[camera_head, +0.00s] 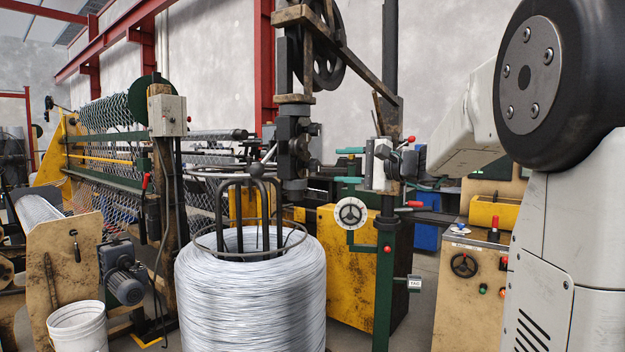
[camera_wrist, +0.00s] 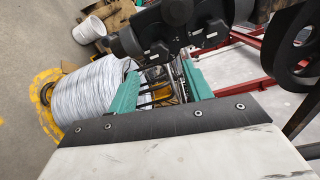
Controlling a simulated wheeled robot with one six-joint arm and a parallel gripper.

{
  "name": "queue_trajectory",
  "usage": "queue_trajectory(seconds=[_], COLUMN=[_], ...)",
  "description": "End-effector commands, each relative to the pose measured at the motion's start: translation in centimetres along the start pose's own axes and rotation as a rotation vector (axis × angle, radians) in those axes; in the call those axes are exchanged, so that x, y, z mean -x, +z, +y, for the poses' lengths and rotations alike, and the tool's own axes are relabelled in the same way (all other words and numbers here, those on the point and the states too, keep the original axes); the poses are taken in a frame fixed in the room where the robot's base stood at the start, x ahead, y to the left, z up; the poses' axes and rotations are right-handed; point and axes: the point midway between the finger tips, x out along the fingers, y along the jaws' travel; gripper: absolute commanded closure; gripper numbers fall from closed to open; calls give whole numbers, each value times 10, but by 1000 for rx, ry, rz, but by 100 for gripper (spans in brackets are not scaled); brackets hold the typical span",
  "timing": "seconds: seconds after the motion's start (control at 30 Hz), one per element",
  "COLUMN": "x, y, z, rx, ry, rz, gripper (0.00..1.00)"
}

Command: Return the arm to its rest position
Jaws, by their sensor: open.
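My arm (camera_head: 565,200) stands at the right of the head view, with a dark round joint and pale links. One pale link reaches back and down behind the joint. My gripper (camera_wrist: 160,82) shows in the wrist view as two teal fingers spread apart, with nothing held between them.
The weaving machine with chain-link mesh (camera_head: 105,125) fills the left. A yellow cabinet (camera_head: 345,265) and green post (camera_head: 384,290) stand right of the coil. A control panel (camera_head: 465,300) is beside my arm. A white bucket (camera_head: 78,328) stands front left. Bare floor (camera_wrist: 30,30) shows upper left.

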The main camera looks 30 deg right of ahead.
Motion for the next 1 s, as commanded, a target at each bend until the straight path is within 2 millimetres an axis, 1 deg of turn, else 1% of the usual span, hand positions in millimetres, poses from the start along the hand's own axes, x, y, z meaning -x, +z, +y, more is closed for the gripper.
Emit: queue_trajectory(seconds=[0.2, 0.27, 0.37, 0.4, 0.47, 0.5, 0.57, 0.6, 0.67, 0.7, 0.77, 0.8, 0.9, 1.0], x=[-1, -1, 2, 6, 12, 16, 27, 36, 54, 68, 93, 111, 154, 184], y=[1, 2, 8, 16, 41, 61, 94, 115, 147, 167, 194, 210, 237, 251], z=[1, 8, 45, 66, 100, 122, 155, 176, 206, 225, 251, 266, 297, 313], rx=[-5, -3, -4, 4, 32, 60, 112, 153, 228, 286, 388, 467, 677, 864], ry=[4, 32, 152, 226, 356, 449, 589, 681, 820, 912, 1048, 1133, 1312, 1411], rz=[-3, -8, -26, -40, -81, -116, -175, -214, -277, -320, -383, -424, -511, -568], gripper=[50, 50, 50, 50, 50, 50, 50, 50, 50, 50, 50, 50, 50, 50])
